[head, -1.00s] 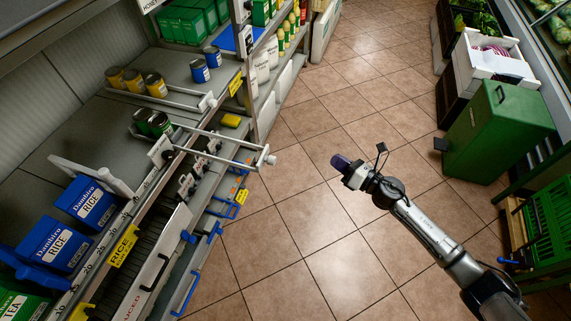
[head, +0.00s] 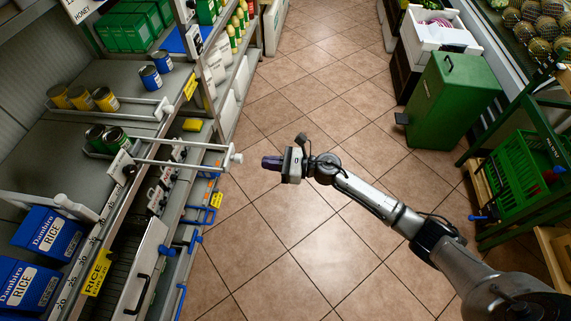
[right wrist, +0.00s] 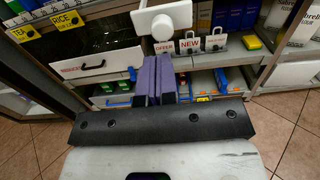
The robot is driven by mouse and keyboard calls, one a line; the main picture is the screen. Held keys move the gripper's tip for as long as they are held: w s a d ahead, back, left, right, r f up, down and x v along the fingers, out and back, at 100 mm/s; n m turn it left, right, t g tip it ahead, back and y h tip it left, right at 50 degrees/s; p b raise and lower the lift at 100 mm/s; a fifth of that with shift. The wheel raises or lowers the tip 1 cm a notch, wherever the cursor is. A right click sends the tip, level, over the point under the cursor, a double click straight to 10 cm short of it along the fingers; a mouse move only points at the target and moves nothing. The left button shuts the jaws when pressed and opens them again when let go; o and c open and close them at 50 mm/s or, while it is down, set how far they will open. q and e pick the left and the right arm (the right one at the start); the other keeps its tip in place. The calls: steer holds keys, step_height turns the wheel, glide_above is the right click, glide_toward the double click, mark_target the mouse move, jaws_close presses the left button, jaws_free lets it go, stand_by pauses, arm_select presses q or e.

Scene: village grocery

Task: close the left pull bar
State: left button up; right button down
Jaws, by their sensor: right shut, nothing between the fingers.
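A white pull bar (head: 180,145) sticks out from the shelf front over the aisle in the head view, with a round white knob (head: 236,158) at its outer end. A white end piece with a round knob (right wrist: 162,26) shows close up at the top of the right wrist view. My right gripper (head: 270,163) is shut and empty, its purple fingers pointing left at the bar's end, with a small gap in the head view. The shut fingers also show in the right wrist view (right wrist: 158,62), just below the knob. My left gripper is not in view.
Another white pull bar (head: 125,104) lies over the shelf near yellow and blue cans. Dark green cans (head: 108,138) stand by the extended bar. Blue rice boxes (head: 50,232) sit at lower left. The tiled aisle is open; a green bin (head: 450,100) stands right.

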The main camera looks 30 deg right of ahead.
mark_target(242, 160)
steer(key=shift+b+x, duration=0.3)
steer(key=shift+x, duration=2.45)
steer(key=shift+w, duration=0.1)
